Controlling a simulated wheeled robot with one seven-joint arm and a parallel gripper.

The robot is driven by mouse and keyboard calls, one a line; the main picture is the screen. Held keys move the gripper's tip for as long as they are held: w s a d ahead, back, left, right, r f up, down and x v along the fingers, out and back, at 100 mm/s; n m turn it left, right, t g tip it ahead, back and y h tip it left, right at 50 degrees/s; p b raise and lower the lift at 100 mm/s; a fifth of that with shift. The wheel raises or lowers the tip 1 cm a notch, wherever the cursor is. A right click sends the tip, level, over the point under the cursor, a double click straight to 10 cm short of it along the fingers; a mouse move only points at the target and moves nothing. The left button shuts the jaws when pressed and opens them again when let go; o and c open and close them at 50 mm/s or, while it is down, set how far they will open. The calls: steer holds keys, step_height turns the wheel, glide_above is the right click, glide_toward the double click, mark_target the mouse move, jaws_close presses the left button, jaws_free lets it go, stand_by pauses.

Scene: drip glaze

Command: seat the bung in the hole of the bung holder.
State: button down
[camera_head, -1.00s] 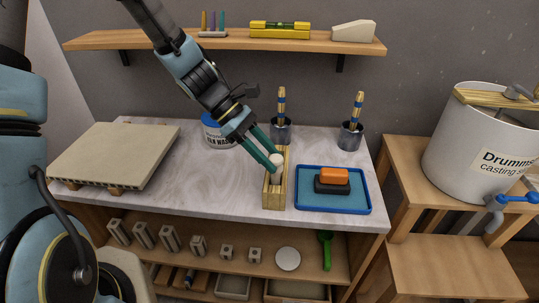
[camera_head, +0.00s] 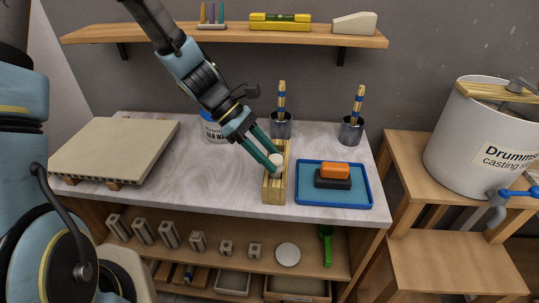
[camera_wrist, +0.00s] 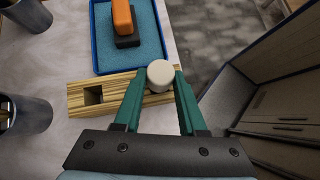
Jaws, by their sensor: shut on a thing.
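The bung is a short off-white cylinder with a round top (camera_wrist: 160,74); in the head view it shows (camera_head: 276,159) between my fingertips. My gripper (camera_wrist: 158,82) has green fingers and is shut on the bung, one finger on each side. The bung holder is a long pale wooden block with dark stripes (camera_head: 273,190), lying on the marble worktop. In the wrist view, the holder (camera_wrist: 76,98) has a dark square hole in its left part. The bung is over its right part, beside that hole. The bung's underside is hidden, and I cannot tell whether it touches the holder.
A blue tray (camera_head: 355,205) with an orange-topped sponge-like block (camera_head: 334,170) lies right of the holder. A pale slab (camera_head: 112,148) lies left, with clear worktop between.

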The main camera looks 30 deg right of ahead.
steer(key=shift+f+b, duration=0.45)
steer(key=shift+f, duration=0.65)
stand_by(1.1)
steer(key=shift+c, duration=2)
jaws_free()
steer(key=shift+r, duration=0.15)
steer(key=shift+p+v, duration=2.45)
steer(key=shift+v, duration=0.45)
steer(key=shift+w, duration=0.15)
